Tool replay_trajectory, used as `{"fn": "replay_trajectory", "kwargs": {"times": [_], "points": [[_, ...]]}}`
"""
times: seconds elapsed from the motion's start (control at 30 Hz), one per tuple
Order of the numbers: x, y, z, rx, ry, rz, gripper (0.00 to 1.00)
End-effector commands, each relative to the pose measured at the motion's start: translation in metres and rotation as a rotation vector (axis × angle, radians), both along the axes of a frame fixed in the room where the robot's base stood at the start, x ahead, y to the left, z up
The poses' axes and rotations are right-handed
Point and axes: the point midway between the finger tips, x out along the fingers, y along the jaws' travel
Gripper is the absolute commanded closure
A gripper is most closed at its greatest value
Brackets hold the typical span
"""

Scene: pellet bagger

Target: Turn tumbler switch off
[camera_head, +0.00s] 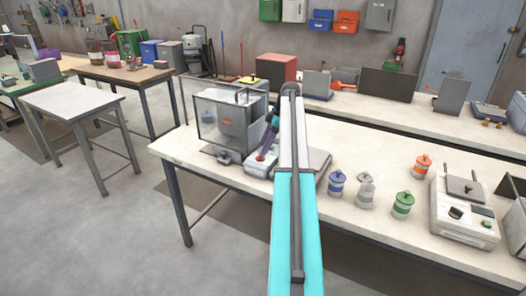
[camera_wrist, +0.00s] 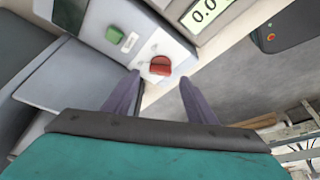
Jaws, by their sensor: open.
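A light grey control panel (camera_wrist: 141,48) fills the upper middle of the wrist view. It carries a red switch-like knob (camera_wrist: 160,65) on a white plate and a green switch or button (camera_wrist: 114,35); I cannot tell for sure which is the tumbler switch. My gripper (camera_wrist: 160,77) is open, its two purple fingers on either side of the red knob and slightly below it, with no clear contact. In the head view the red knob (camera_head: 260,157) shows on a small grey box on the bench, beside a purple finger; my arm hides part of the box.
A clear-walled machine (camera_head: 222,118) stands left of the box. A display reading 0.0 (camera_wrist: 203,10) sits beside the panel. To the right are lidded jars, a blue one (camera_head: 338,183) and a green one (camera_head: 402,203), and a white scale-like device (camera_head: 462,215). The bench front (camera_head: 330,215) is clear.

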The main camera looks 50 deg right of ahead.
Motion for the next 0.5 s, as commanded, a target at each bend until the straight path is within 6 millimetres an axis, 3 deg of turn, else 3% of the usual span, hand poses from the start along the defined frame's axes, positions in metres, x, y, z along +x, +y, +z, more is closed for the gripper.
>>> {"fn": "replay_trajectory", "kwargs": {"times": [0.5], "points": [[-0.021,-0.022,0.071,0.000,0.000,0.000,0.48]]}}
